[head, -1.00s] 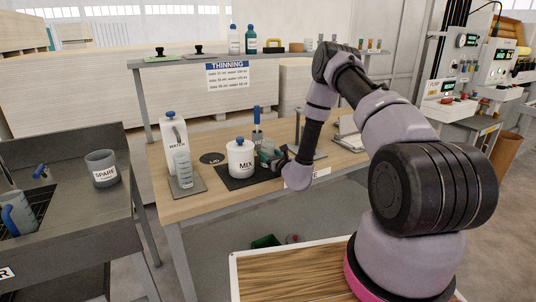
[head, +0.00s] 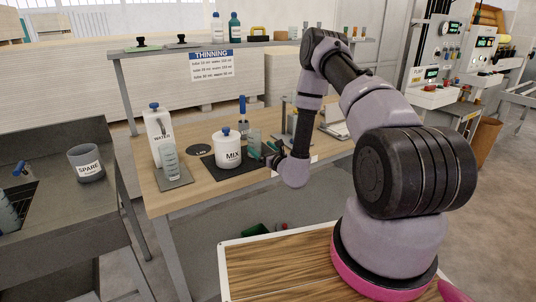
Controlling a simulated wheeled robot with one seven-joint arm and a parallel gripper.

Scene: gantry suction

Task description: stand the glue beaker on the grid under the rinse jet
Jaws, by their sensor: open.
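A clear, green-tinted beaker (head: 254,142) stands on the bench just right of the white MIX pot (head: 228,152); I take it for the glue beaker. My gripper (head: 267,153) is low over the bench, open, at the beaker's right front side. The fingers are small and dark here, and I cannot tell whether they touch it. A second graduated beaker (head: 171,162) stands on a grey mat before the WATER jug (head: 156,128). At far left, a dark grid (head: 22,198) lies in the grey sink, with a blue-tipped fitting (head: 19,168), perhaps the rinse jet, behind it.
A grey SPARE cup (head: 86,164) stands on the sink's right side. A clear, blue-marked vessel (head: 6,214) is cut off at the left edge. A blue-handled tool (head: 242,108) stands behind the beaker, and metal posts (head: 297,122) stand right of it. A gap separates sink and bench.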

